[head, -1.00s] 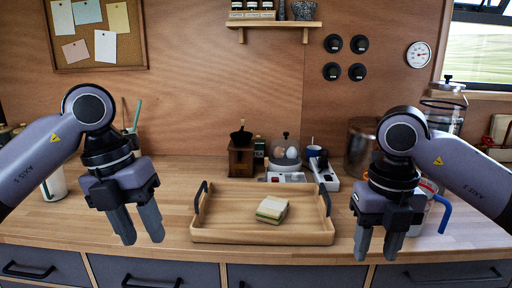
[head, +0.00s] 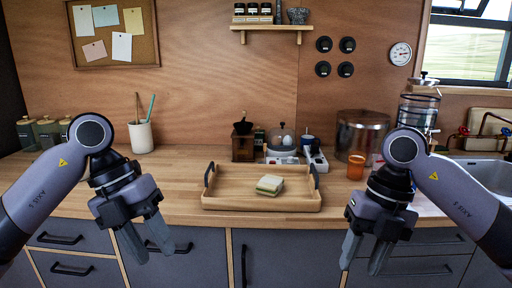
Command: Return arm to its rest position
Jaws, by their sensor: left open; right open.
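My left gripper (head: 148,243) hangs open and empty at the left, in front of the counter's front edge, with its fingers pointing down. My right gripper (head: 363,256) hangs open and empty at the right, also in front of the drawers. Both arms are bent, and neither gripper touches anything that I can see. Between them a wooden tray (head: 228,201) with two dark handles lies on the counter. A sandwich (head: 270,185) lies in the tray, a little right of its middle.
The wooden counter (head: 180,180) runs across, with grey drawers (head: 75,240) below. Behind the tray stand a coffee grinder (head: 243,142) and an egg cooker (head: 281,140). A utensil cup (head: 141,137) is at the left, an orange glass (head: 356,166) and a sink (head: 490,175) at the right.

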